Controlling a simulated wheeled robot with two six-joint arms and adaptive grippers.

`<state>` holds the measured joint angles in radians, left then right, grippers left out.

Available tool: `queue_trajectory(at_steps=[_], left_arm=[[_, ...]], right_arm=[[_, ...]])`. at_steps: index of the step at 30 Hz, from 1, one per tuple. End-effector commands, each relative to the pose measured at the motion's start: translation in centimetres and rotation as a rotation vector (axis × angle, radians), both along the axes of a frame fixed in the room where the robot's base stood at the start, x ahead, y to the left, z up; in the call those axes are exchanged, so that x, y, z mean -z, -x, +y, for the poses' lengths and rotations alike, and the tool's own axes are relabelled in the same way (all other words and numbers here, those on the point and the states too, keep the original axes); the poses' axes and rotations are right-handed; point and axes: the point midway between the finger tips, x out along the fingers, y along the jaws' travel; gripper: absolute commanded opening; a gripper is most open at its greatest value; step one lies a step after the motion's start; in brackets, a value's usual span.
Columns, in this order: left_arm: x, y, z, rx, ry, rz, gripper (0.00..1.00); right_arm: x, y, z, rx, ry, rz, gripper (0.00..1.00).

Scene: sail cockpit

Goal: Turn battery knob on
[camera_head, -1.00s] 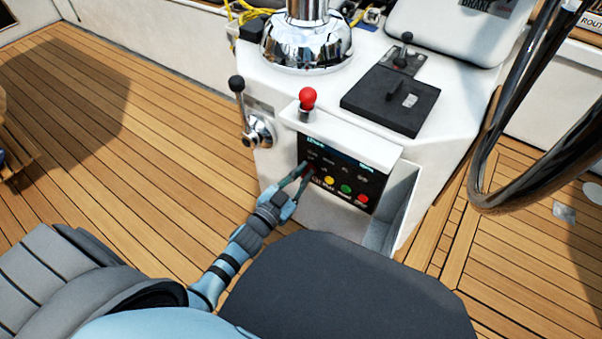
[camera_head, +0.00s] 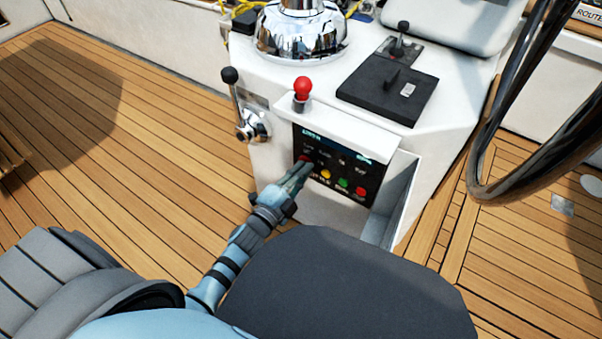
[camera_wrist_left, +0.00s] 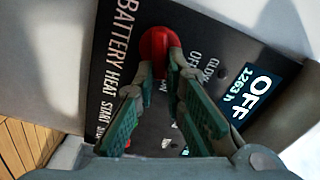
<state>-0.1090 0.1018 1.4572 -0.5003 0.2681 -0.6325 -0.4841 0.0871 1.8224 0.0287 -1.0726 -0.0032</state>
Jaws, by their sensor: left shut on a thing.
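The dark control panel (camera_head: 332,168) is on the front of the white console, with "BATTERY" lettering in the left wrist view. The red battery knob (camera_wrist_left: 157,48) stands at the panel's upper left part. In the head view it is a small red spot (camera_head: 304,158) at the gripper's tip. My left gripper (camera_head: 301,167) is shut on this knob, and its green-padded fingers (camera_wrist_left: 161,70) converge on it in the wrist view. The fingers hide part of the knob and lettering. A lit display (camera_wrist_left: 255,90) reads "OFF" and "1263 h". My right gripper is not in view.
Yellow (camera_head: 325,174), green (camera_head: 343,183) and red (camera_head: 360,191) buttons sit right of my gripper. A red-topped lever (camera_head: 302,88) rises above the panel, and a black-knobbed lever (camera_head: 232,95) stands at its left. A steering wheel rim (camera_head: 484,150) is at the right.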

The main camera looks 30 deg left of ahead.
Motion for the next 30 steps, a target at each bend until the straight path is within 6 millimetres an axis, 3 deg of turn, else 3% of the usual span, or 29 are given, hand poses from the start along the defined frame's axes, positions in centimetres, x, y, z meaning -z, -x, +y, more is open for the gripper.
queue_trajectory(at_steps=[13, 30], left_arm=[[0.7, 0.1, -0.1, 0.0, -0.294, -0.039, 0.0], [0.8, 0.1, -0.1, 0.0, -0.365, -0.047, 0.0]], right_arm=[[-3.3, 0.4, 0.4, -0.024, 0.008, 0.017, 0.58], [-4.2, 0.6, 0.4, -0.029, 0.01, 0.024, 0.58]])
